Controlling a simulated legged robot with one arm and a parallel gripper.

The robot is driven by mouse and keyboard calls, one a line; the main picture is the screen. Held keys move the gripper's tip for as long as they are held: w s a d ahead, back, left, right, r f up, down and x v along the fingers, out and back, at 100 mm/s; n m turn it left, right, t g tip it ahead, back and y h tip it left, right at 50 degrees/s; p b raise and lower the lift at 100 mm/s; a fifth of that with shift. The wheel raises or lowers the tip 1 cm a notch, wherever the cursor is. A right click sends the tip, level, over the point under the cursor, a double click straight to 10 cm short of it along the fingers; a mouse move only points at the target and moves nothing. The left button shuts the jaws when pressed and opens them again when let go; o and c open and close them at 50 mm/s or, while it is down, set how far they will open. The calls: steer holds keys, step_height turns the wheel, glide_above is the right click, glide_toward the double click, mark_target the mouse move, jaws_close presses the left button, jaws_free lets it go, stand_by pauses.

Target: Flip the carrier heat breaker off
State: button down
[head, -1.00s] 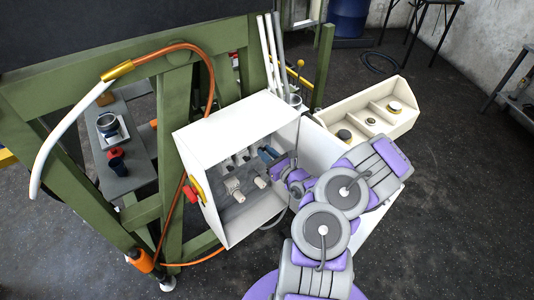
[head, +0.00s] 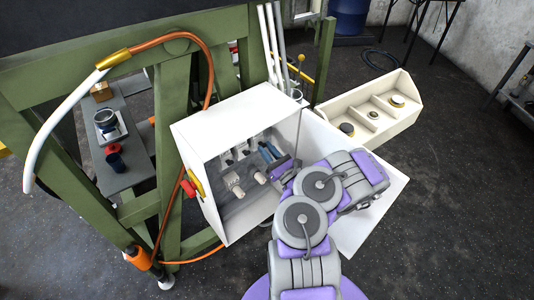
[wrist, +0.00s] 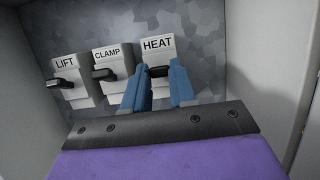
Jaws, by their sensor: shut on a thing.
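The heat breaker (wrist: 157,45) is a light grey block labelled HEAT on the back wall of the open white box (head: 225,114). Its dark lever (wrist: 159,71) lies between the two blue fingers of my gripper (wrist: 161,73), which are shut on it. The finger tips partly cover the lower part of the breaker. In the head view my gripper (head: 271,152) reaches into the box from the right, and my arm hides part of the opening.
The clamp breaker (wrist: 113,60) and the lift breaker (wrist: 70,76) sit left of the heat breaker, each with a dark lever sticking out. The box's side wall is close on the right. Pale connectors (head: 233,184) sit low in the box. A cream tray (head: 376,124) stands behind.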

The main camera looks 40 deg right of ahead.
steer(key=shift+w+f+t+b, duration=0.1)
steer(key=shift+f+t+b, duration=0.7)
steer(key=shift+t+b, duration=0.95)
steer(key=shift+d+b, duration=0.1)
steer(key=shift+b, duration=0.3)
steer(key=c, duration=0.9)
jaws_free()
steer(key=shift+r, duration=0.1)
steer(key=s+p, duration=0.1)
steer(key=s, duration=0.3)
steer(key=s+p, duration=0.1)
steer(key=s, duration=0.8)
steer(key=shift+f+p, duration=0.4)
